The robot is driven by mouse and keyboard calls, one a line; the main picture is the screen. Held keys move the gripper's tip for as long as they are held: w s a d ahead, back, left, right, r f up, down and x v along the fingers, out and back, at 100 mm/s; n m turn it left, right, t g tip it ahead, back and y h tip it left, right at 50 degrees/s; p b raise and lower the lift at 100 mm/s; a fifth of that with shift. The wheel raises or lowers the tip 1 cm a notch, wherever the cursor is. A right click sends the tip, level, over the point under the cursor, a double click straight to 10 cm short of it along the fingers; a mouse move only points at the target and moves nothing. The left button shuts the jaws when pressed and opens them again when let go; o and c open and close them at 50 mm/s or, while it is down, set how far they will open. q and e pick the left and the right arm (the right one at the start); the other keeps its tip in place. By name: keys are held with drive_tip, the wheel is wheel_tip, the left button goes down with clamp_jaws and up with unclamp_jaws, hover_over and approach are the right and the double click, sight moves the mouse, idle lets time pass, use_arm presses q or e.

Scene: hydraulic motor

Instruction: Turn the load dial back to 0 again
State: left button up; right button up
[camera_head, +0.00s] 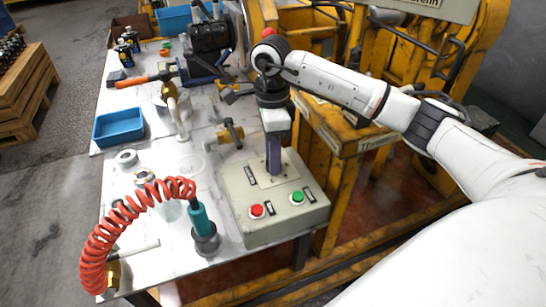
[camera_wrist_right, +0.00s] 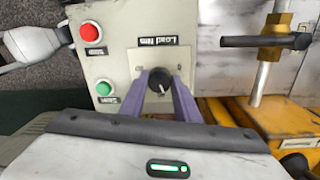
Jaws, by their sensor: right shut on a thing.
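The load dial (camera_wrist_right: 158,81) is a small round black knob on a pale plate of the control box (camera_head: 242,212). In the right wrist view a short light mark shows on the knob; I cannot read a value from it. My right gripper (camera_head: 274,172) points down at the plate. Its purple fingers stand on both sides of the dial in the right wrist view (camera_wrist_right: 159,88) and are shut on it. In the head view the fingers hide the dial. The "Load Nm" label (camera_wrist_right: 158,41) beside it appears upside down in the right wrist view. My left gripper is not in view.
A red button (camera_head: 257,210) and a green button (camera_head: 297,197) sit on the box beside the dial. A teal tool (camera_head: 200,218) with a coiled red hose (camera_head: 93,255) stands left of the box. The yellow press frame (camera_head: 345,175) is close on the right.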

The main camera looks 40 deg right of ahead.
drive_tip(key=shift+n, duration=1)
drive_tip(key=n+b, duration=0.1)
drive_tip(key=n, duration=0.1)
drive_tip(key=shift+n, duration=0.3)
drive_tip(key=n+b, duration=0.1)
drive_tip(key=n, duration=0.4)
drive_tip(key=shift+a, duration=0.1)
drive_tip(key=n+b, duration=0.1)
drive_tip(key=n, duration=0.4)
drive_tip(key=shift+s+n+h, duration=0.1)
drive_tip(key=shift+n+h, duration=0.2)
drive_tip(key=shift+n, duration=2.1)
drive_tip(key=shift+b, duration=0.3)
drive_tip(key=o, duration=1)
drive_tip(key=shift+o, duration=0.2)
drive_tip(key=shift+r, duration=0.1)
